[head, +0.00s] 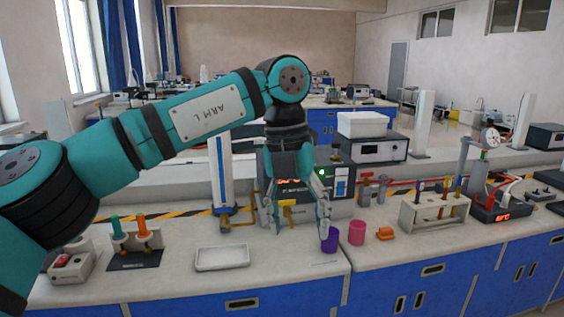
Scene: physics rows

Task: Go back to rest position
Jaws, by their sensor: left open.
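My left gripper (300,230) hangs fingers-down from the teal arm above the bench. Its two fingers are spread wide and nothing is between them. A purple cup (331,244) stands upright on the bench by the right fingertip, which covers part of the cup. I cannot tell whether they touch. My right arm and gripper are not in view.
A pink cup (357,232) and an orange piece (385,234) stand to the right on the bench (300,270). A white tray (221,258) lies left of the gripper. Behind are a grey instrument (338,178) and pipework. A tube rack (434,212) stands right.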

